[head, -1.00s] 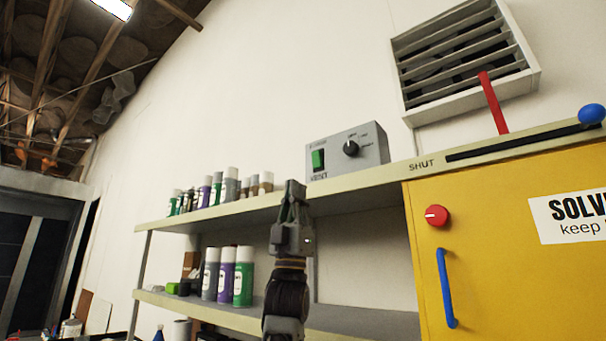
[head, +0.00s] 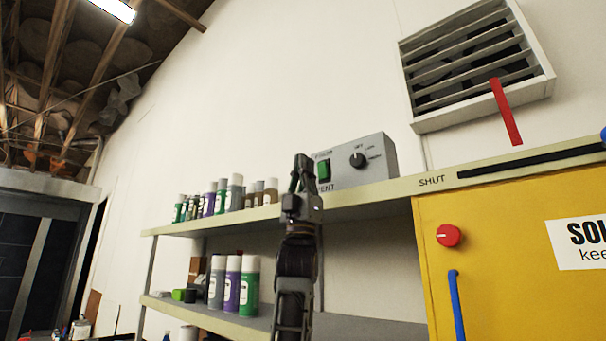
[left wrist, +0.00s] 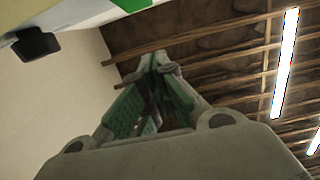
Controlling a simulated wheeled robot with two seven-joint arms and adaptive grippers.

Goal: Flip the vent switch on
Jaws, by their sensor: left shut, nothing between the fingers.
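A grey control box (head: 378,158) stands on the upper shelf, with a black knob (head: 357,160) and a green rocker switch (head: 324,168). The label under the switch is partly hidden by my left gripper (head: 304,161). That gripper is shut and empty, pointing up, with its tips just left of the switch in the picture. I cannot tell whether they touch the box. In the left wrist view the shut fingers (left wrist: 160,62) show below a green part (left wrist: 130,4) and a dark knob-like part (left wrist: 38,43) at the top left. My right gripper is out of view.
Spray cans (head: 235,192) stand on the upper shelf left of my gripper, with more cans (head: 249,286) below. A yellow cabinet (head: 500,290) with a red knob (head: 448,235) stands at the right. A louvred vent (head: 475,65) with a red strip (head: 506,112) is on the wall.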

